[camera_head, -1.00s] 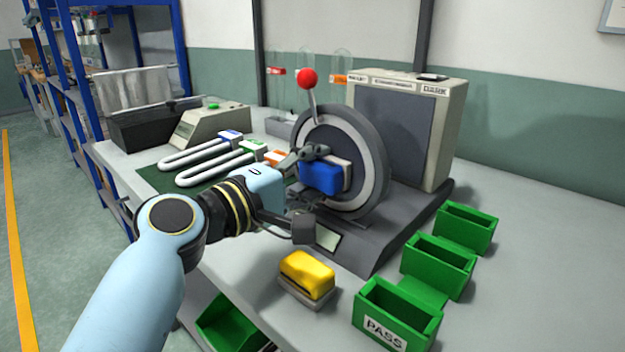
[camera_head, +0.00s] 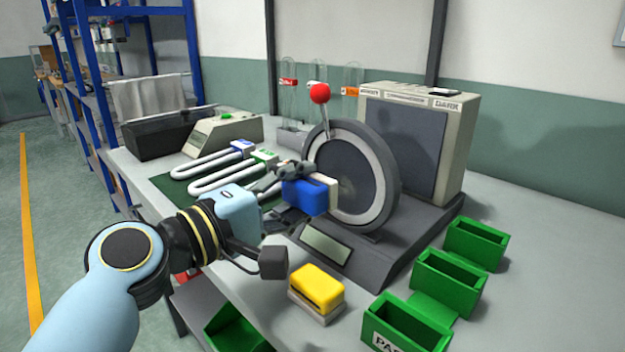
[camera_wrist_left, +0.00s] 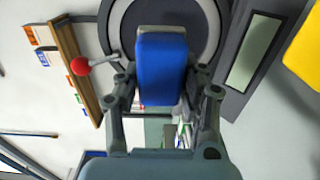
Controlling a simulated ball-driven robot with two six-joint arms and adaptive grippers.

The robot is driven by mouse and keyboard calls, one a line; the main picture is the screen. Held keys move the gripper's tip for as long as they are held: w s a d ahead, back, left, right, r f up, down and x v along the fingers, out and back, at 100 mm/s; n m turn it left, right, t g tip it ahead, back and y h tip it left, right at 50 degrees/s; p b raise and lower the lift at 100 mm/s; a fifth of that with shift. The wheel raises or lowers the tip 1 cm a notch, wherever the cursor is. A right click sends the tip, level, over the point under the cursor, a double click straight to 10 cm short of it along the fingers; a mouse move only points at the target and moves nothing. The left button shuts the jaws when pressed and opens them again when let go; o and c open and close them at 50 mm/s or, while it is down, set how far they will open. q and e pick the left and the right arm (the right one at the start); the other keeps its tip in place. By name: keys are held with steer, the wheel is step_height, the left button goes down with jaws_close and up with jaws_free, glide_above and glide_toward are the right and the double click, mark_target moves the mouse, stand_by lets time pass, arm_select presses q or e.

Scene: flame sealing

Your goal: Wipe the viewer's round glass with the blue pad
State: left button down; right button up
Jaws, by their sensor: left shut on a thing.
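The viewer (camera_head: 385,235) is a dark grey machine with a round glass (camera_head: 345,172) in a thick grey ring, and a red-knobbed lever on top. My left gripper (camera_head: 285,195) is shut on the blue pad (camera_head: 305,196), which has a pale backing on its right side. The pad is in front of the left part of the ring in the head view; I cannot tell whether it touches. In the left wrist view the blue pad (camera_wrist_left: 161,72) stands between the fingers, with the round glass (camera_wrist_left: 205,15) behind it. My right gripper is not in view.
A yellow pad (camera_head: 318,288) on a pale base lies in front of the viewer. Green bins (camera_head: 447,275) stand at the right, one marked PASS. U-shaped tubes (camera_head: 222,172) lie on a green mat at the left. A beige box marked DARK (camera_head: 455,135) stands behind.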

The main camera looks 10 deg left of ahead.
mark_target(290, 195)
arm_select(q)
steer(key=shift+s, duration=0.15)
steer(key=shift+s+a+f, duration=0.1)
steer(key=shift+s+a, duration=0.25)
steer(key=shift+v, duration=1.05)
